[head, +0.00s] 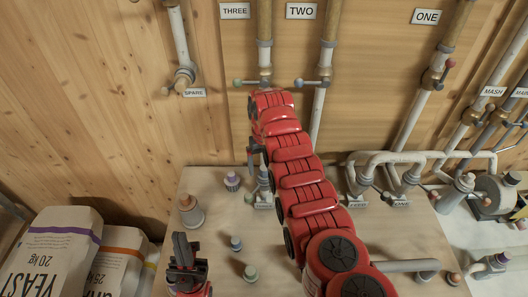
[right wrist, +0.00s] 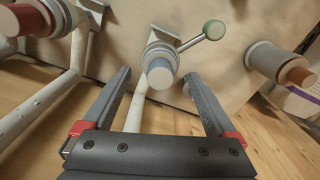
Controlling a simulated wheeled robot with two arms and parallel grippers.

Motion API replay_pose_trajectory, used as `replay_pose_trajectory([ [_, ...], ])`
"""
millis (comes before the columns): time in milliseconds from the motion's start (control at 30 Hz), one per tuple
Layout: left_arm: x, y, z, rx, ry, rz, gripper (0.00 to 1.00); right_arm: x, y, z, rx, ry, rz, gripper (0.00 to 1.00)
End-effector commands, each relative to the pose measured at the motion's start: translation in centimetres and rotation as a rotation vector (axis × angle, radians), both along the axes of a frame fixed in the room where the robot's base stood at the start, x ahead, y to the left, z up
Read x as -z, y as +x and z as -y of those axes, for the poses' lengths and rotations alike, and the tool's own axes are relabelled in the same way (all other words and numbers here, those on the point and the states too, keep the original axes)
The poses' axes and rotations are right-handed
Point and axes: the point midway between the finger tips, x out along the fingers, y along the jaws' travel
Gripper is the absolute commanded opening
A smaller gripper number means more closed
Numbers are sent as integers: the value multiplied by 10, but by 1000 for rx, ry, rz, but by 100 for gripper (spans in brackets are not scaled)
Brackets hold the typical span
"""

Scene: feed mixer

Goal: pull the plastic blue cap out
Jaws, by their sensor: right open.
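In the right wrist view a blue cap (right wrist: 160,75) closes the end of a grey round fitting, with a lever and green knob (right wrist: 213,30) beside it. My right gripper (right wrist: 157,82) is open, its two fingers on either side of the blue cap with visible gaps. I cannot tell how far the fingertips are from it in depth. In the head view only a dark part of my right gripper (head: 253,157) shows beside my red arm, and I cannot make out this cap there. My left gripper (head: 183,248) is at the lower left, away from the pipes.
A stub with an orange-brown end (right wrist: 300,76) stands right of the fingers, and a white pipe (right wrist: 45,110) runs at the left. In the head view several small capped pieces, one blue (head: 236,243), stand on the table (head: 212,212). Feed sacks (head: 55,250) stand lower left.

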Motion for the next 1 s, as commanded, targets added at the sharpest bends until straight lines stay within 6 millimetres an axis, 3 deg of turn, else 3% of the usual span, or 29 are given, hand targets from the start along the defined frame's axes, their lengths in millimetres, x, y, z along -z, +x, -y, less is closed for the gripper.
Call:
replay_pose_trajectory([
  [200,-7,0,0,0,0,-1,0,15,0,0,1,1,0,92],
  [500,-6,0,0,0,0,-1,0,18,1,0,1,1,4,92],
  [1000,-7,0,0,0,0,-1,0,18,1,0,1,1,3,4],
])
